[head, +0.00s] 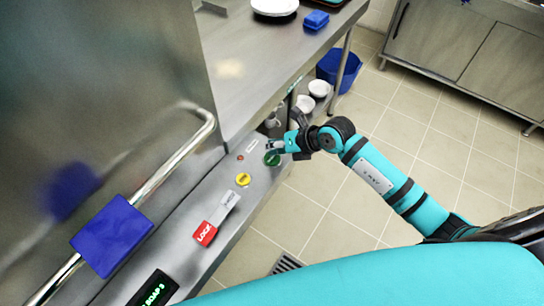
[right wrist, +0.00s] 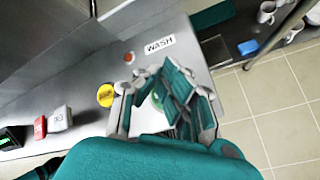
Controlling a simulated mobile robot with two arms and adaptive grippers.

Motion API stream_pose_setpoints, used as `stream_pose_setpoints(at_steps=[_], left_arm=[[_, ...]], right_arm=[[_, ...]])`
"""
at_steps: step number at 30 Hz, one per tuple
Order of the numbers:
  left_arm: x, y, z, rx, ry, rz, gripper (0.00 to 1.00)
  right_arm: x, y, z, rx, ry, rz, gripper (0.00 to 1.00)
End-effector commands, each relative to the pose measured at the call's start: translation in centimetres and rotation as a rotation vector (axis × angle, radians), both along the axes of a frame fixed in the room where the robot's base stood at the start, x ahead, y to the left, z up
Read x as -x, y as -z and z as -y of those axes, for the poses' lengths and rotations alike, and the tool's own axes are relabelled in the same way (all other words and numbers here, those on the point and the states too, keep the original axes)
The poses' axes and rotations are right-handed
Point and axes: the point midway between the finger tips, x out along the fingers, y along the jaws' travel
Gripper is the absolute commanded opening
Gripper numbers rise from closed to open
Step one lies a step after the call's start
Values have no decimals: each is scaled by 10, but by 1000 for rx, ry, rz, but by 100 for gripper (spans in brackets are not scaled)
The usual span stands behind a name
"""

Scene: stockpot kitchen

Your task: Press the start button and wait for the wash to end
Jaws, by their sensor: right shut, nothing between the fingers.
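The green start button (head: 272,158) sits on the steel control panel (head: 222,187), below the "WASH" label (head: 252,145) and a small red-orange light (head: 240,157). My right gripper (head: 277,146) is shut and empty, with its fingertips at the green button. In the right wrist view the fingers (right wrist: 166,88) partly hide the button; I cannot tell whether they touch it. The steel washer hood (head: 105,75) has a bar handle with a blue block (head: 112,236). My left gripper is not in view.
A yellow button (head: 243,179), a red "LOCK" tag (head: 205,233) and a soap display (head: 155,290) lie along the panel. Behind are a steel counter (head: 265,50), white cups (head: 319,88) and a blue bin (head: 339,70). The tiled floor at right is clear.

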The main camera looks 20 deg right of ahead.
Motion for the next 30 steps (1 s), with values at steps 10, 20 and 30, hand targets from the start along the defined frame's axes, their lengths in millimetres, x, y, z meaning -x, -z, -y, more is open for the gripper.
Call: stream_pose_setpoints(at_steps=[10,20,30], left_arm=[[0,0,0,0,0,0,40],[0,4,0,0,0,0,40],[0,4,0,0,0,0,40]], right_arm=[[0,0,0,0,0,0,0],[0,8,0,1,0,-1,0],[0,9,0,0,0,0,0]])
